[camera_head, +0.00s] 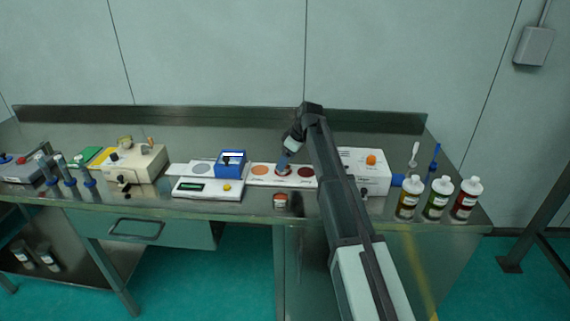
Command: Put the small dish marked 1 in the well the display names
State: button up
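My gripper (285,161) points down over the middle of a white strip (255,181) with round coloured wells, right of a blue box. The fingertips are small here, and I cannot tell whether they hold anything. The strip shows an orange well (263,170), a reddish round spot (283,171) under my gripper and a dark red well (306,172). A grey round well (200,169) lies left of the blue box. A small round dish (280,200) with a reddish top stands near the front edge; no number is readable. A white device with a greenish display (192,187) stands in front; its text is unreadable.
The blue box (231,163) stands on the strip. A white box with an orange knob (364,172) and several bottles (438,198) stand right of my arm. The back of the bench is clear.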

jog(key=v, duration=0.9)
jog(key=shift+d, duration=0.15)
